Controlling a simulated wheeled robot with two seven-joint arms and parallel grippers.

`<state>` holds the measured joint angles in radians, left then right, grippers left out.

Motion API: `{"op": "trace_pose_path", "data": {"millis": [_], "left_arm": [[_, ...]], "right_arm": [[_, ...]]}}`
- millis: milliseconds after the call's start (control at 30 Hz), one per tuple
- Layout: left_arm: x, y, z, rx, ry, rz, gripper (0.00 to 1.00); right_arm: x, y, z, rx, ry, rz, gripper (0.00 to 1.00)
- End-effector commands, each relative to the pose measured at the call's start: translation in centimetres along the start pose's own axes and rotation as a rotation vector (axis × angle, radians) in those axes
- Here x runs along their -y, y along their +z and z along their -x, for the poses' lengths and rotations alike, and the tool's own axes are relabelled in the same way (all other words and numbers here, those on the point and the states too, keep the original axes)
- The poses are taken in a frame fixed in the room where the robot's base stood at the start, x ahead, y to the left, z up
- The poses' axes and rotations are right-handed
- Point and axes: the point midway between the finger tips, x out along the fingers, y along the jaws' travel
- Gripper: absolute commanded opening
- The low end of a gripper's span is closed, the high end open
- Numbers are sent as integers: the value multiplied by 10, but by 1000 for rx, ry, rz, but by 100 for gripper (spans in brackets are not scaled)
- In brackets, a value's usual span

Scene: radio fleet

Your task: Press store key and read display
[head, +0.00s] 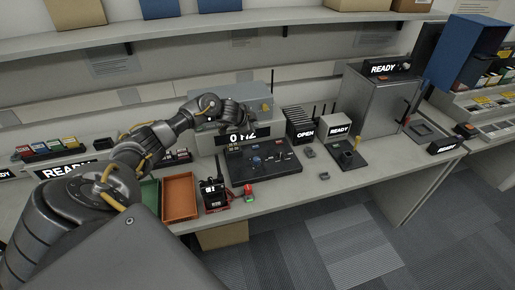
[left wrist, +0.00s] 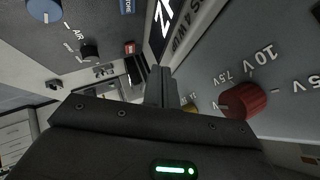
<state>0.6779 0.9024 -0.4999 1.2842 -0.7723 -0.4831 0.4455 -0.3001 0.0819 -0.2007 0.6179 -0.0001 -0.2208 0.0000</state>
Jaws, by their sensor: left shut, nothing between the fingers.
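My left gripper (head: 243,119) reaches in front of the grey bench instrument and above its display (head: 240,136), which reads "0" and "HZ", partly covered by the gripper. The dark control panel (head: 268,172) with small knobs and keys lies below it. In the left wrist view my closed, empty fingers (left wrist: 160,78) point between the panel and the instrument's face. I cannot tell any contact with a key. My right gripper is out of view.
A red knob (left wrist: 243,100) marked 7.5V and 10V is close on the right in the left wrist view. An orange tray (head: 180,197) and a black handheld unit (head: 214,196) stand left of the panel. A grey cabinet (head: 375,105) stands right. A shelf (head: 200,28) runs above.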

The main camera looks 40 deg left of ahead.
Motion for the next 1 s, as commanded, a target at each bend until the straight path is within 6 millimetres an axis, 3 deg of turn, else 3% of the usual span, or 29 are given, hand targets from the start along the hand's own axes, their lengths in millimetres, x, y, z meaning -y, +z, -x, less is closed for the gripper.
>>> {"op": "trace_pose_path", "data": {"millis": [67, 167, 500, 1000], "left_arm": [[-5, 6, -6, 2, 1, 0, 0], [-10, 12, -13, 2, 0, 0, 0], [-33, 32, -45, 1, 2, -3, 0], [-43, 41, -58, 0, 2, -2, 0]], "right_arm": [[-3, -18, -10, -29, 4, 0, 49], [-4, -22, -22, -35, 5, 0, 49], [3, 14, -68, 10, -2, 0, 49], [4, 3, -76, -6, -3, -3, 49]]}}
